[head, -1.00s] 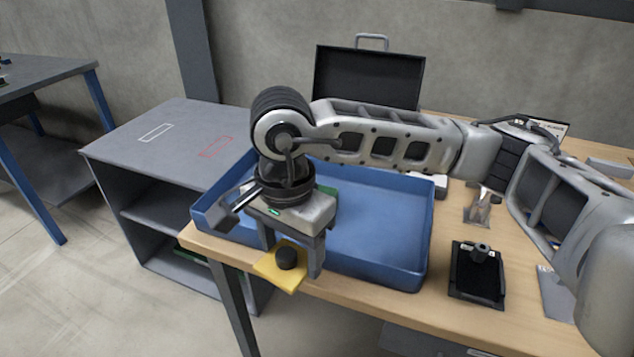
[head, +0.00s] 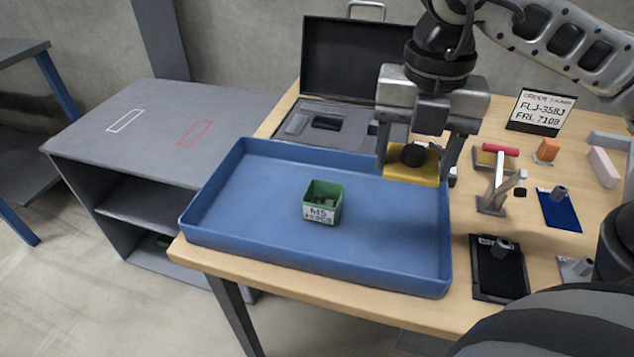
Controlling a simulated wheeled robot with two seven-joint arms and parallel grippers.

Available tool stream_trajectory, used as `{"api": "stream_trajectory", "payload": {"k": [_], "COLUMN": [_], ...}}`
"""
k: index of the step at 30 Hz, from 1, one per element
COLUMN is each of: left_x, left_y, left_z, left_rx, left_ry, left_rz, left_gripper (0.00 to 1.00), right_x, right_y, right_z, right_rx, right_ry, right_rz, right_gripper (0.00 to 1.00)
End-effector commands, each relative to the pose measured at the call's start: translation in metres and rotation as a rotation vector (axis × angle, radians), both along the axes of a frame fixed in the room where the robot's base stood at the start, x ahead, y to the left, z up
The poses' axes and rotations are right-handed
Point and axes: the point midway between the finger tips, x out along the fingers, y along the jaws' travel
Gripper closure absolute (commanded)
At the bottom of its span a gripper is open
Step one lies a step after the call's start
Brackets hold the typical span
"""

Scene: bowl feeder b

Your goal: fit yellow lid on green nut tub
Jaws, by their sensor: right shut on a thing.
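The green nut tub (head: 323,203) stands upright and open in the blue tray, with dark contents inside and a white label marked M5 on its front. The yellow lid (head: 410,167), a square plate with a black knob, is held by my right gripper (head: 418,160). The two fingers are on either side of the lid. The lid is in the air above the tray's back right part, to the right of and behind the tub, apart from it. My left gripper is not in view.
The blue tray (head: 250,238) has raised walls and is otherwise bare. Behind it is an open black case (head: 352,62). To the right are a red-handled clamp (head: 497,182), a black plate (head: 498,268), a blue plate (head: 559,208) and an order sign (head: 541,111). A grey shelf unit (head: 150,125) stands left.

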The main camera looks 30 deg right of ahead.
Motion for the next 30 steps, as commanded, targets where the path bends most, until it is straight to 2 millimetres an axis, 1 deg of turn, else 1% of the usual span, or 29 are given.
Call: {"api": "stream_trajectory", "payload": {"k": [2, 5, 13, 15, 18, 21, 26, 28, 30], "left_x": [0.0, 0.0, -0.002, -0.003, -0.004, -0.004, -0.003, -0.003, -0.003], "left_y": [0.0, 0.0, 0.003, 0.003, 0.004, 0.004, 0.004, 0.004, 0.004], "left_z": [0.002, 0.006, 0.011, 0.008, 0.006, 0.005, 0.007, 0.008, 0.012], "left_rx": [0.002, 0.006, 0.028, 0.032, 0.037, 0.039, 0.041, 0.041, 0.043], "left_ry": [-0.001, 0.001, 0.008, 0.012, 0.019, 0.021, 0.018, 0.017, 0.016], "left_rz": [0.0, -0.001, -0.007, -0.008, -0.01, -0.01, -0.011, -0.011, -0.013], "left_gripper": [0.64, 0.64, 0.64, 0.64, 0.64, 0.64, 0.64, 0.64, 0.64], "right_x": [0.005, 0.021, 0.084, 0.094, 0.107, 0.116, 0.123, 0.128, 0.128], "right_y": [0.002, 0.01, 0.034, 0.038, 0.043, 0.046, 0.048, 0.051, 0.05], "right_z": [-0.001, -0.008, -0.038, -0.054, -0.071, -0.083, -0.092, -0.099, -0.11], "right_rx": [0.003, 0.004, 0.002, 0.002, 0.002, 0.0, 0.001, 0.001, -0.002], "right_ry": [0.001, 0.004, 0.003, 0.006, 0.004, 0.001, 0.001, 0.002, 0.005], "right_rz": [-0.03, -0.033, -0.034, -0.034, -0.035, -0.034, -0.035, -0.034, -0.035], "right_gripper": [0.59, 0.59, 0.59, 0.59, 0.59, 0.59, 0.59, 0.59, 0.59]}}
